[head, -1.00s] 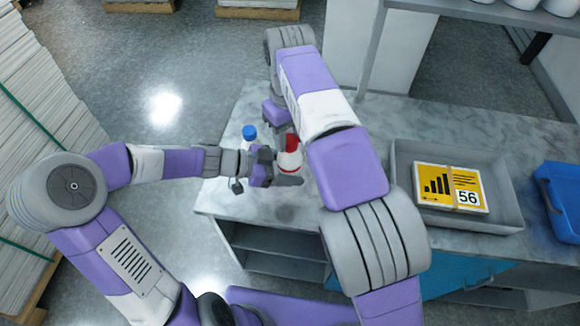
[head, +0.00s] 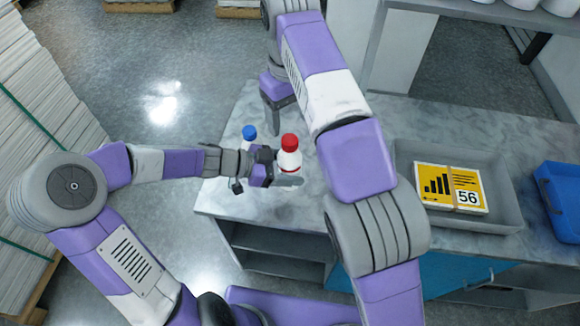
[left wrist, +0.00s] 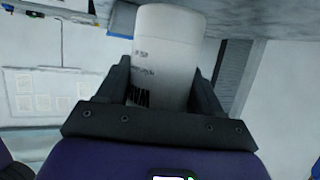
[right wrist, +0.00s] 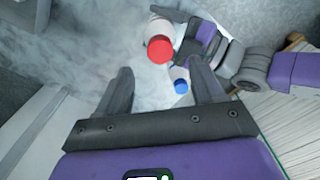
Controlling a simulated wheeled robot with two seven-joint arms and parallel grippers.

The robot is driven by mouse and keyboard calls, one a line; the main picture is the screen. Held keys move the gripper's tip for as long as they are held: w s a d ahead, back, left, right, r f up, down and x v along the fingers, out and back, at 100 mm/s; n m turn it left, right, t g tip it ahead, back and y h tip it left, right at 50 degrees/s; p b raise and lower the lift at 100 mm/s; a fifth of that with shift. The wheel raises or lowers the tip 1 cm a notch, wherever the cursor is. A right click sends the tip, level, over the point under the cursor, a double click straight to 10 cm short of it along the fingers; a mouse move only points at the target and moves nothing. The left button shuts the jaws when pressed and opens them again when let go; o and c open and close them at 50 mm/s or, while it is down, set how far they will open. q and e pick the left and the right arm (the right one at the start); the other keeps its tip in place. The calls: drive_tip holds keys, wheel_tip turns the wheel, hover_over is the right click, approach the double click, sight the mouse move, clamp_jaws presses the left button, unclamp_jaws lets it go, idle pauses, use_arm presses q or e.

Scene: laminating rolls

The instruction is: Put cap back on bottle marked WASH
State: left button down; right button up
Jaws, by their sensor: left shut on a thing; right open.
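A white bottle (head: 289,161) has a red cap (head: 289,141) on its top; how tightly the cap sits cannot be told. My left gripper (head: 285,178) is shut on this bottle, low on its body, and holds it upright at the counter. In the left wrist view the bottle body (left wrist: 163,55) is between the fingers, with dark lettering turned and partly hidden. My right gripper (head: 276,128) is open and empty, behind the bottle. In the right wrist view the red cap (right wrist: 160,49) lies beyond the open fingers (right wrist: 162,75), apart from them.
A second bottle with a blue cap (head: 249,132) stands just left of the held one, close to my left gripper. A grey tray (head: 509,190) with a yellow-labelled stack (head: 450,188) is at the right, a blue bin (head: 560,195) beyond it. The marble counter (head: 230,205) is clear in front.

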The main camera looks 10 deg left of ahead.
drive_tip(key=shift+r, duration=0.8)
